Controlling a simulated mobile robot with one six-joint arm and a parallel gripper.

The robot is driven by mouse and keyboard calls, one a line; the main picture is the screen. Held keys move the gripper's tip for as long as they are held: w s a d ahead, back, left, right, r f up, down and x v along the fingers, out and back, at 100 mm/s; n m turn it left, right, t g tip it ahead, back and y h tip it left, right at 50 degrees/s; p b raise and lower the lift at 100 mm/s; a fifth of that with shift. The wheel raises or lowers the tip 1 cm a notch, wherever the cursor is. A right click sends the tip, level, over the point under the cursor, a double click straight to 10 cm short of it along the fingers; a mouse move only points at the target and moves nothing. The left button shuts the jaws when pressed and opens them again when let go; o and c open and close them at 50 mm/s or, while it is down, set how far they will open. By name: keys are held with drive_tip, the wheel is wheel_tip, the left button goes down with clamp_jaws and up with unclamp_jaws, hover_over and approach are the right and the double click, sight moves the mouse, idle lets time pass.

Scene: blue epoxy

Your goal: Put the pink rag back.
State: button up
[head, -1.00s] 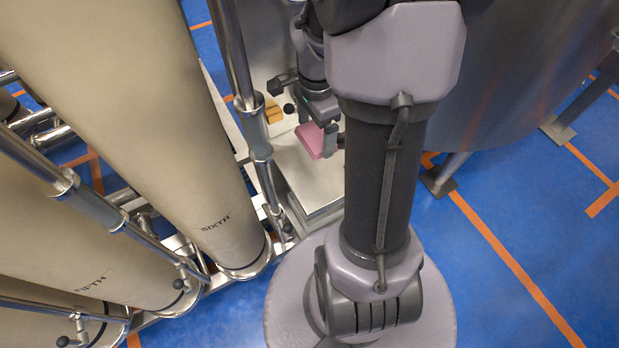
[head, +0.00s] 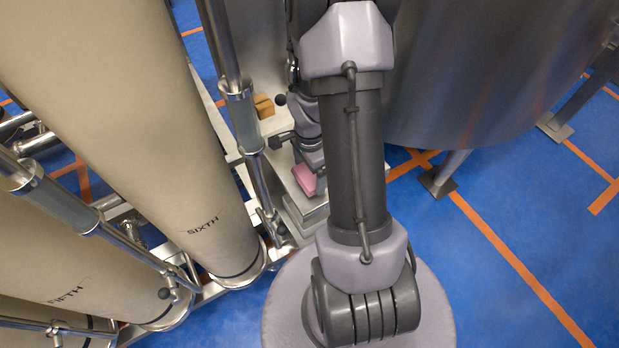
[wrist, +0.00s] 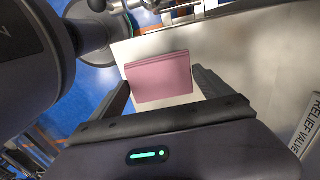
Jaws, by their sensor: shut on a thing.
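The pink rag (wrist: 160,78) is a folded flat block between my gripper's two fingers in the wrist view. My gripper (wrist: 160,86) is shut on it. The rag also shows in the head view (head: 305,179), low over the front part of a pale metal surface (head: 311,212). Whether the rag touches that surface is unclear. My arm hides much of the gripper and of the surface's right side in the head view.
Tall beige cylinders marked SIXTH (head: 203,226) and FIFTH (head: 66,294) stand left, with a metal pipe (head: 241,115) beside the surface. A yellow-brown block (head: 264,106) sits farther back. A large metal tank (head: 480,80) stands right. A RELIEF VALVE label (wrist: 306,137) shows in the wrist view.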

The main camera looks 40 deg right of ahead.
drive_tip(key=shift+f+b, duration=0.45)
drive_tip(key=shift+f, duration=1.05)
drive_tip(key=o, duration=0.9)
drive_tip(key=shift+r, duration=0.1)
wheel_tip(320, 180, up, 12)
drive_tip(key=p, duration=0.5)
drive_tip(key=shift+r, duration=0.1)
